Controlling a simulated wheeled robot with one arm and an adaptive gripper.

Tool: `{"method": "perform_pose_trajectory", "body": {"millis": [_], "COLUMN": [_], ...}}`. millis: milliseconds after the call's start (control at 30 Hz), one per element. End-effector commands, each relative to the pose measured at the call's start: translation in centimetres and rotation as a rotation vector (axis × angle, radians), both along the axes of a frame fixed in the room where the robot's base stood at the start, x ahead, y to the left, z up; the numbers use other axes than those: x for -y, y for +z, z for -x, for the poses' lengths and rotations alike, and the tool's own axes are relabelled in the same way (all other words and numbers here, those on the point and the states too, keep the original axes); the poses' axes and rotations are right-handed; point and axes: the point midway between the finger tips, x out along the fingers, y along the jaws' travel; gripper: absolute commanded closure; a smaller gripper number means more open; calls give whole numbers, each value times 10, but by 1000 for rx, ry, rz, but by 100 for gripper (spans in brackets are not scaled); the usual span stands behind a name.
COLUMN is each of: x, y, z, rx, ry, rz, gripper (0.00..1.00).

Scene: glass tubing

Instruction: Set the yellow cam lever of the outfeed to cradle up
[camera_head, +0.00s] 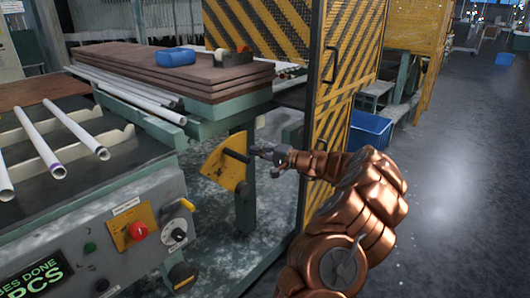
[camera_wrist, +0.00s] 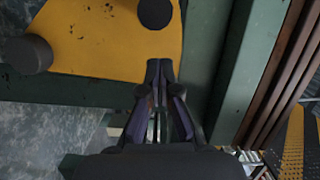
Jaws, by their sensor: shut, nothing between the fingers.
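The yellow cam lever is a fan-shaped plate (camera_head: 222,168) on the green frame at the end of the outfeed, with a dark cylindrical handle (camera_head: 236,155) sticking out of it. In the wrist view the yellow plate (camera_wrist: 105,40) fills the upper left, with a dark round knob (camera_wrist: 155,12) near its right edge and a larger dark cylinder (camera_wrist: 28,54) at its left. My gripper (camera_head: 256,151) is just right of the plate. In the wrist view its fingertips (camera_wrist: 160,66) are together and empty, at the plate's lower right edge. I cannot tell whether they touch it.
A control panel with a red button (camera_head: 138,231) stands in front left. Glass tubes (camera_head: 76,132) lie on the outfeed cradles. Brown boards (camera_head: 170,72) are stacked behind. A yellow-black striped guard (camera_head: 340,90) stands close to my arm.

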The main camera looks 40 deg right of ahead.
Motion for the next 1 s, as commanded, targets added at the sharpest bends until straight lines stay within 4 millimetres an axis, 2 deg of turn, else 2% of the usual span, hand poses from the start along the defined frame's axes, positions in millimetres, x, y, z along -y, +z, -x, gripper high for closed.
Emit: {"method": "perform_pose_trajectory", "body": {"millis": [100, 333, 833, 1000], "x": [-11, -23, -27, -45], "y": [-1, -1, -3, -7], "z": [3, 6, 6, 2], "rx": [1, 2, 1, 7], "ry": [4, 3, 4, 23], "rz": [-3, -2, 2, 29], "gripper": [100, 100, 100, 100]}}
